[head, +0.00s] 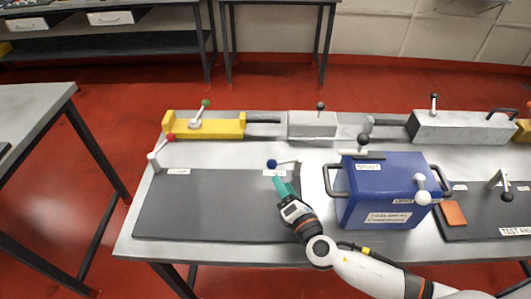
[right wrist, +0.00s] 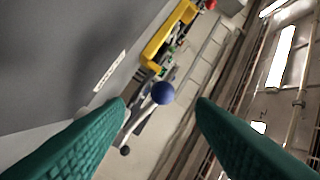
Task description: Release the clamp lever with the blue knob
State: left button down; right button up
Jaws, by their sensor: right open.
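The blue knob (head: 271,163) is on the end of a light metal clamp lever (head: 287,161) at the back right corner of the dark mat. In the right wrist view the blue knob (right wrist: 163,92) lies ahead, between the two fingers, and its lever (right wrist: 138,118) runs down to the left. My right gripper (head: 278,180) is just in front of the knob in the head view, with teal fingers. In the right wrist view the right gripper (right wrist: 161,108) is open and empty, and the knob looks apart from both fingers. My left gripper is not in view.
A dark mat (head: 220,205) lies left of my arm. A blue box (head: 385,180) with handles and black and white knobs stands close on the right. A yellow fixture (head: 210,128) with a green-knobbed lever and a red knob (head: 171,137) are at the back left.

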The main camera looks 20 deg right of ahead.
aim_at(274, 168)
jog(key=w, duration=0.3)
jog(key=w+p, duration=0.1)
jog(key=shift+w+a+r, duration=0.15)
jog(key=shift+a+r, duration=0.15)
jog(key=shift+r, duration=0.1)
jog(key=w, duration=0.4)
jog(key=shift+w+a+f, duration=0.25)
jog(key=shift+w+a, duration=0.15)
jog(key=shift+w, duration=0.6)
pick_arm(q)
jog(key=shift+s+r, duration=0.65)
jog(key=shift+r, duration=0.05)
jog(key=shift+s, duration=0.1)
pick_arm(e)
jog(key=c, duration=0.6)
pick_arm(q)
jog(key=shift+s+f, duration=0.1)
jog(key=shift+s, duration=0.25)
pick_arm(e)
grip_shut()
